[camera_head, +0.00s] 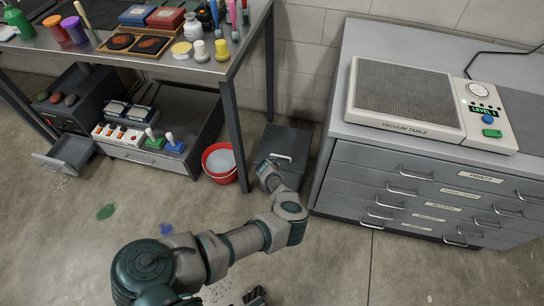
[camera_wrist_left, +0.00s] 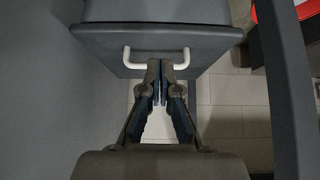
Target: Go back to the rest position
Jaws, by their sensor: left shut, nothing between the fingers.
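My left gripper (camera_head: 268,165) is at the end of the arm reaching out in the middle of the head view. In the left wrist view the gripper (camera_wrist_left: 160,66) is shut, its fingertips together and nothing between them. The fingertips overlap the middle of a white handle (camera_wrist_left: 131,61) on a dark grey drawer or box front (camera_wrist_left: 105,40). I cannot tell whether they touch the handle. The same grey unit (camera_head: 293,139) stands on the floor in the head view.
A metal workbench (camera_head: 190,68) with jars, boxes and tools stands at the left, a red bucket (camera_head: 221,173) near its leg. A grey drawer cabinet (camera_head: 350,160) with a vacuum table (camera_head: 410,96) is at the right. A lower drawer (camera_head: 72,153) stands open at left.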

